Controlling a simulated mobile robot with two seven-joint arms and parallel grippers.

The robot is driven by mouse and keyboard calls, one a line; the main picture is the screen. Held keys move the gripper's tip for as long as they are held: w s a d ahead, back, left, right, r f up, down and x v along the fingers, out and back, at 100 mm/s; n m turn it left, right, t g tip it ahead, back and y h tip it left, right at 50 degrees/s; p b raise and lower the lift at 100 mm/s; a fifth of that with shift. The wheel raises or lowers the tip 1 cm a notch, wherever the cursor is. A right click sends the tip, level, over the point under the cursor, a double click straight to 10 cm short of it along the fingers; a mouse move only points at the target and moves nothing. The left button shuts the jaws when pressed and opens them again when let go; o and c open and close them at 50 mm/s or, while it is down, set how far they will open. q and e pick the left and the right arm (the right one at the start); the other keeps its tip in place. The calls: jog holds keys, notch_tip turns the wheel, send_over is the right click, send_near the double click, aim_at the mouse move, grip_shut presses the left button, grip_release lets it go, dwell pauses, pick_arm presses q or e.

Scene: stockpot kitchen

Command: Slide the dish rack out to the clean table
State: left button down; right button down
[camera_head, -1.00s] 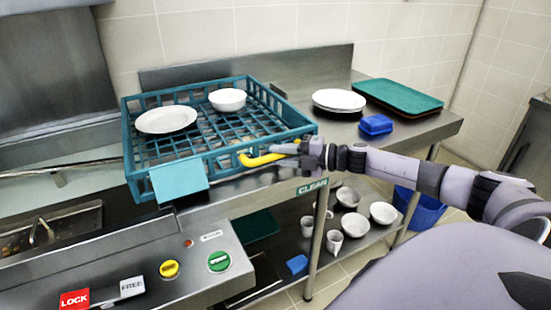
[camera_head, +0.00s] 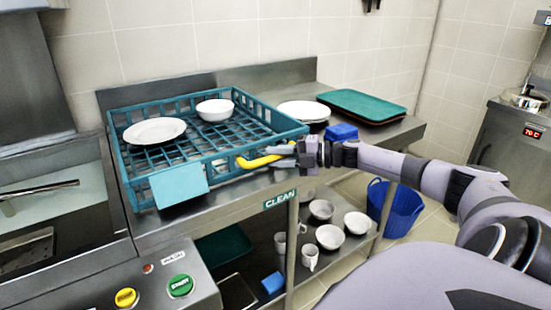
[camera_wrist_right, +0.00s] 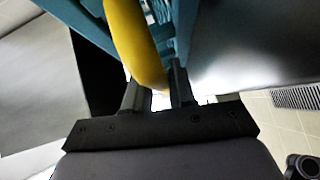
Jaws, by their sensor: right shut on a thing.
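The teal dish rack (camera_head: 228,160) sits on the steel clean table (camera_head: 240,189), near its left end. A white plate (camera_head: 155,131) and a white bowl (camera_head: 215,110) are in it. A light blue card (camera_head: 179,184) hangs on its front side. My right gripper (camera_head: 290,155) is shut on the yellow handle (camera_head: 255,161) at the rack's front right. In the right wrist view the handle (camera_wrist_right: 135,45) runs down between the two fingers (camera_wrist_right: 158,95). My left gripper is not in view.
Right of the rack are stacked white plates (camera_head: 303,111), a blue block (camera_head: 341,131) and trays (camera_head: 362,104); the rack's right corner is close to the plates. Bowls and cups (camera_head: 329,237) stand on the lower shelf. A control panel with buttons (camera_head: 180,286) is at front left.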

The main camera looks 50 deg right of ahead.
jog(key=shift+d, duration=0.25)
jog(key=c, duration=1)
grip_release()
jog(key=shift+c, duration=0.2)
jog(key=shift+s, duration=0.1)
jog(key=shift+v, duration=2.35)
jog(key=shift+p+v, duration=0.4)
jog(key=shift+v, duration=0.45)
jog(key=shift+s+d, duration=0.25)
